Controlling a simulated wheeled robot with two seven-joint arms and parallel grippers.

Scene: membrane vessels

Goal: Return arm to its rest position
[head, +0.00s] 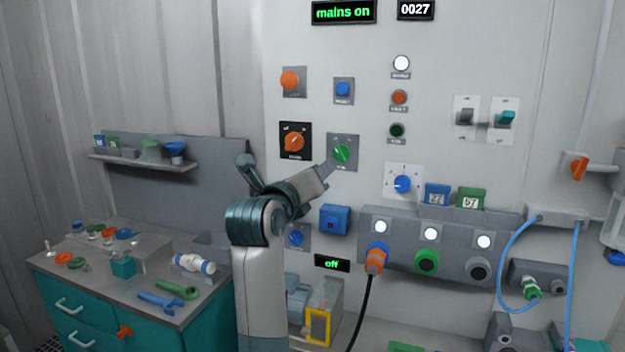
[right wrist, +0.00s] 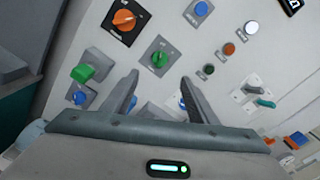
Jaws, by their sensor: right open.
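My right arm rises at the middle of the head view and bends at its dark teal joint toward the wall panel. My right gripper (right wrist: 160,76) is open and empty in the right wrist view. Its two fingers point at the panel, on either side of the space just below the green knob (right wrist: 159,58). In the head view the green knob (head: 341,153) is close to the end of this arm, and the fingertips are hard to make out there. Whether they touch the panel I cannot tell. My left gripper is not in view.
An orange rotary knob (head: 294,142) and a blue dial (head: 402,184) flank the green knob. A grey socket box (head: 400,262) with an orange plug (head: 376,258) and black cable projects below right. A teal workbench (head: 90,310) with loose parts stands left, under a shelf (head: 140,162).

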